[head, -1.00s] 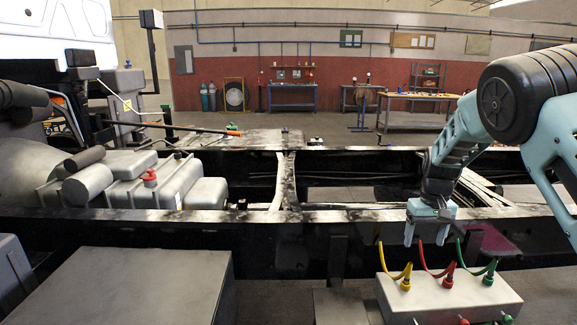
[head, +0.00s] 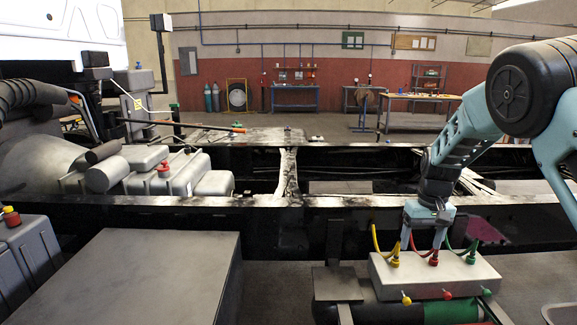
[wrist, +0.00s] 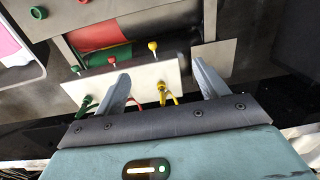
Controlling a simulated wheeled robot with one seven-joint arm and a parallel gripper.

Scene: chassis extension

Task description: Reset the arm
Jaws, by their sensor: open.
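My arm comes in from the right in the head view. My gripper (head: 421,247) points down over the pale box, and its two fingers are apart. In the wrist view my gripper (wrist: 160,78) shows spread fingers with nothing clamped between them. The pale box (head: 400,272) carries a yellow connector (head: 395,261), a red connector (head: 434,259) and a green connector (head: 471,258) with curved hoses. In the wrist view the yellow connector (wrist: 162,92) shows between the fingers, farther down. I cannot tell whether a finger touches any hose.
A black chassis rail (head: 200,207) runs across behind the box. A grey flat-topped block (head: 150,270) stands at the front left, with a grey tank (head: 30,245) beside it. A dark cylinder with a green band (head: 450,311) lies in front of the box. A workbench (head: 420,97) stands far back.

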